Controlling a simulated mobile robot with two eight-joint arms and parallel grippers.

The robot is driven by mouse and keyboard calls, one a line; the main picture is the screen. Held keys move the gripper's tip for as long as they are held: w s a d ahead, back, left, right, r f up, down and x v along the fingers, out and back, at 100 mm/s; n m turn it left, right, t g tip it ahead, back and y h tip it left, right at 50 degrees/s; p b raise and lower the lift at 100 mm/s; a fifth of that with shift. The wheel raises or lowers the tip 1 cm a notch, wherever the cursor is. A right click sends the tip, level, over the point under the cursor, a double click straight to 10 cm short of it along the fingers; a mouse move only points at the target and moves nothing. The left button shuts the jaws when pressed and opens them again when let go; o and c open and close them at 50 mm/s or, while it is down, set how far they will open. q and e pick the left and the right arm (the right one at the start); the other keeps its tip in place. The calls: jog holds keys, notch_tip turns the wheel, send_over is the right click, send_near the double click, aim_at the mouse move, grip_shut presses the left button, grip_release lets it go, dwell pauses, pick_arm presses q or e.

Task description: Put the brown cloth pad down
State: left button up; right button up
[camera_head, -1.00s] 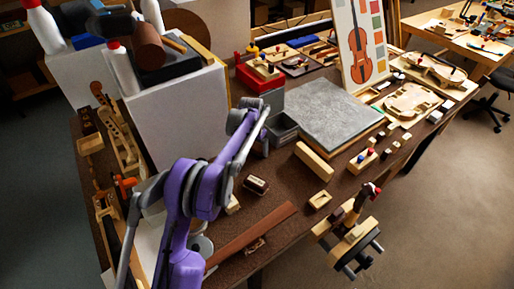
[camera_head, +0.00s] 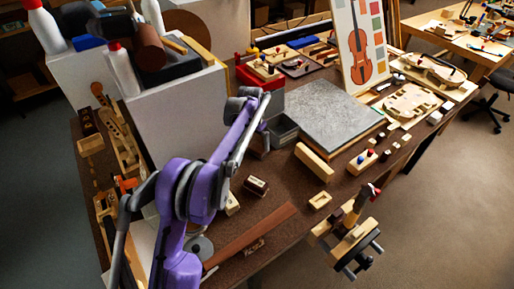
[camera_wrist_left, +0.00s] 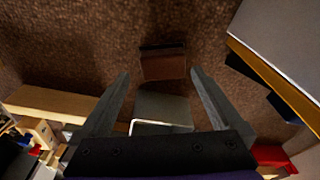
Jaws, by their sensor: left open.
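A small dark brown block-like piece, which looks like the brown cloth pad (camera_wrist_left: 163,66), lies on the brown bench top in the left wrist view, just beyond my fingertips. It is clear of both fingers. My left gripper (camera_wrist_left: 160,82) is open, one finger on each side, with nothing held between them. A grey piece with a pale rim shows between the fingers, lower in that view. In the head view my left gripper (camera_head: 260,148) hangs at the end of the purple arm, and I cannot make out the pad there for certain. My right gripper is not in view.
A large white box (camera_head: 175,125) stands left of my gripper. A grey tray (camera_head: 284,132), a red box (camera_head: 262,80) and a grey slab (camera_head: 325,115) lie behind and right. A wooden block (camera_head: 314,162) and a dark-topped small box (camera_head: 256,186) are close by.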

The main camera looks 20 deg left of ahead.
aim_at(256, 151)
pick_arm(q)
notch_tip(256, 151, up, 6)
jog(key=s+d+r+n+t, duration=0.1)
jog(key=s+d+r, duration=0.25)
jog(key=s, duration=0.55)
jog(key=s+d+r+t, duration=0.15)
jog(key=s+d, duration=0.35)
jog(key=s, duration=0.5)
jog(key=s+d+f, duration=0.2)
jog(key=s+f, duration=0.1)
jog(key=s, duration=0.6)
jog(key=s+d+f+n, duration=0.1)
jog(key=s+f, duration=0.3)
jog(key=s, duration=0.6)
jog(key=shift+s+d+t, duration=0.2)
jog(key=shift+d+t, duration=0.15)
jog(key=shift+t, duration=0.1)
